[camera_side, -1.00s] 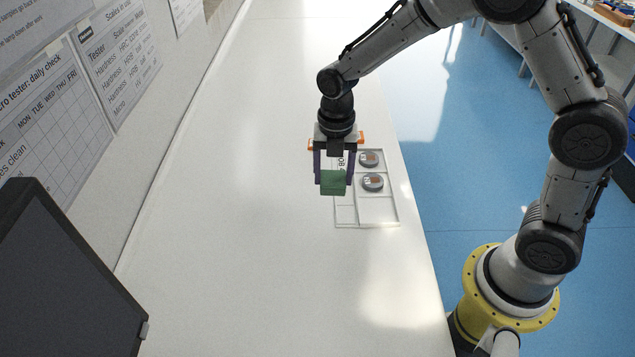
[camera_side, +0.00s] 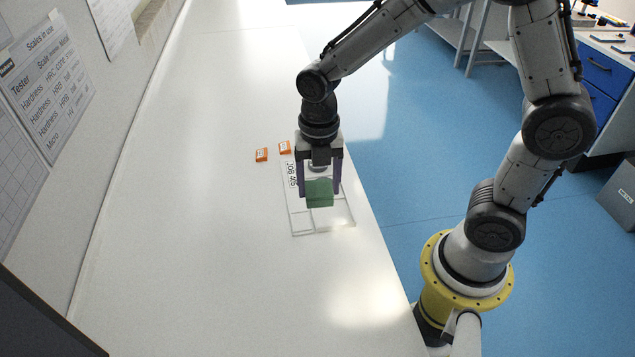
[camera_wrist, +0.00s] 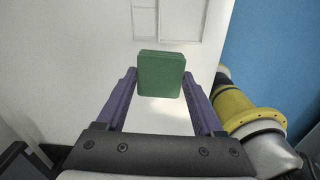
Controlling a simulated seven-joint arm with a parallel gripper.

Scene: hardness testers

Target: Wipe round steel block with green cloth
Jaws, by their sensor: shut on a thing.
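My gripper (camera_side: 319,190) points down over the clear partitioned tray (camera_side: 297,222), its two purple fingers shut on the folded green cloth (camera_side: 319,194). In the wrist view the cloth (camera_wrist: 161,75) is a small green block between the fingertips. A round grey steel block (camera_side: 346,168) shows only in part behind the gripper, on the tray's far right side. No other round block can be seen now; my gripper and the cloth cover that part of the tray. I cannot tell whether the cloth touches a block.
The tray has a "JOB 405" label (camera_side: 291,174); its near compartments look empty. Two small orange labelled pieces (camera_side: 262,155) (camera_side: 285,147) lie beyond it at left. The white bench (camera_side: 190,230) is clear to the left, and a dark screen (camera_side: 35,325) stands at near left.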

